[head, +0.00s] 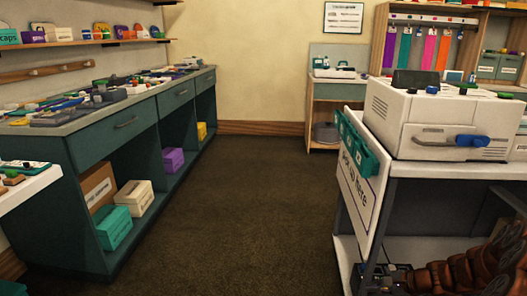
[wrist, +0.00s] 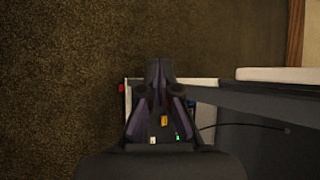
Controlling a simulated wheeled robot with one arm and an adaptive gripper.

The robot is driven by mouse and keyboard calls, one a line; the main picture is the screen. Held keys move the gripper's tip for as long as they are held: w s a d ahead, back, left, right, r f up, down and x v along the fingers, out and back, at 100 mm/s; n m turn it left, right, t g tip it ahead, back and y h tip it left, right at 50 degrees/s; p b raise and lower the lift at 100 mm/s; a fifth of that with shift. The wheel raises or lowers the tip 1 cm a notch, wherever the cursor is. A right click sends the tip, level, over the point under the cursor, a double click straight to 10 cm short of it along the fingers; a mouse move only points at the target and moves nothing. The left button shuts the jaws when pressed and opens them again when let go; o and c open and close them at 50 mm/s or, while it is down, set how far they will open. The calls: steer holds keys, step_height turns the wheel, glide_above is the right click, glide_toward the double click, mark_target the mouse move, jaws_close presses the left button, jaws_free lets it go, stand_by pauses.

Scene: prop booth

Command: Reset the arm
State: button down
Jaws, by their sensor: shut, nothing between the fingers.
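My gripper (wrist: 158,78) shows in the wrist view, dark with purplish inner sides. Its fingers come together at the tips and hold nothing. It points down above a pale surface (wrist: 210,92) beside the brown carpet.
In the head view, a white machine with a blue knob (head: 435,115) stands on a grey-framed table at right, with a white sign board (head: 360,185) on its side. A long teal counter (head: 110,150) runs along the left. Brown carpet (head: 235,200) between them is clear.

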steer(key=s+a+r+n+g+p, duration=0.2)
steer(key=s+a+r+n+p, duration=0.25)
steer(key=r, duration=0.55)
steer(key=s+a+r+n+g+p, duration=0.2)
steer(key=s+a+r+p, duration=0.25)
steer(key=a+r, duration=0.45)
steer(key=s+a+r+n+g+p, duration=0.1)
steer(key=s+a+r+n+p, duration=0.3)
steer(key=r, duration=0.6)
steer(key=s+d+r+n+g+h+p, duration=0.1)
steer(key=s+r+n+g+h+p, duration=0.2)
steer(key=s+r+p, duration=1.5)
steer(key=s+r+n+h, duration=0.2)
steer(key=s+r+h, duration=0.2)
steer(key=s+r, duration=0.1)
steer(key=shift+s+d, duration=0.3)
steer(key=shift+s, duration=0.6)
steer(key=shift+n, duration=0.25)
